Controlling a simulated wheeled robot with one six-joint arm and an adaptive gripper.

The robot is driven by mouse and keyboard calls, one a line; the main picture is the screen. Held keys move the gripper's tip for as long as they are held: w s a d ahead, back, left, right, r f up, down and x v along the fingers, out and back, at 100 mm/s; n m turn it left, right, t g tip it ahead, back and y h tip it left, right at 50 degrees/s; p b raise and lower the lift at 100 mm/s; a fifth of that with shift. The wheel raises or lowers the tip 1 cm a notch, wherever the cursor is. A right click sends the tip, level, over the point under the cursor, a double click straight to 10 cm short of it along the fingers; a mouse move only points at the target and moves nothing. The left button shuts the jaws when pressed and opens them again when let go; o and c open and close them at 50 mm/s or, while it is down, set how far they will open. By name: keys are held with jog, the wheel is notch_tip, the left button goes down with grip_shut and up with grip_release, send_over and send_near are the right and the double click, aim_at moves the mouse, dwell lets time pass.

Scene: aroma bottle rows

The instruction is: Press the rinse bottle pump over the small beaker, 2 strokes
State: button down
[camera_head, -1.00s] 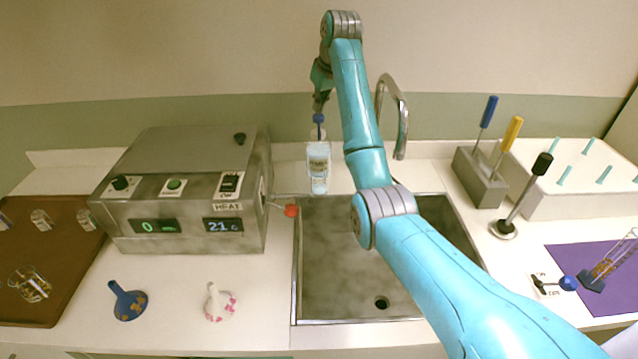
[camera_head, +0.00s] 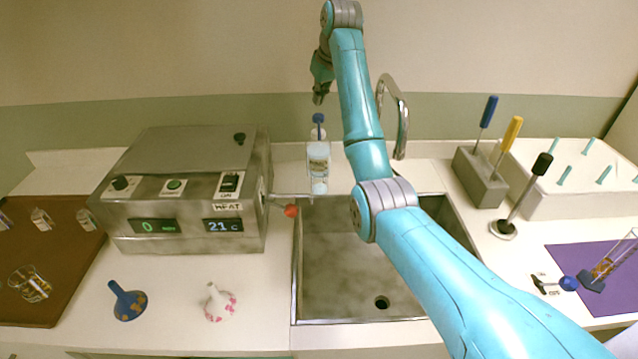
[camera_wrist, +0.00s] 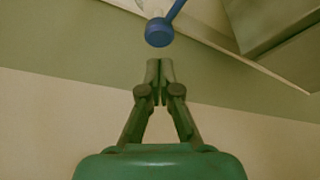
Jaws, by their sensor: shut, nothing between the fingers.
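The rinse bottle (camera_head: 318,152) stands upright behind the sink's left rear corner, clear with a pale label. Its blue pump head (camera_head: 318,118) is on top and also shows in the wrist view (camera_wrist: 159,32). A small clear vessel, seemingly the small beaker (camera_head: 320,187), stands in front of the bottle's base; its outline is hard to make out. My gripper (camera_head: 318,98) is just above the pump head, apart from it. In the wrist view its fingers (camera_wrist: 160,68) are together and empty, with a gap to the pump head.
A grey heating bath (camera_head: 185,190) stands left of the bottle, its red-tipped lever (camera_head: 291,211) reaching toward the sink (camera_head: 345,265). A curved faucet (camera_head: 402,120) rises right of my arm. A brown tray (camera_head: 60,250) holds glassware at far left.

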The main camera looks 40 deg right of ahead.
notch_tip(320, 180, up, 5)
jog(key=shift+f, duration=0.2)
dwell(0.6)
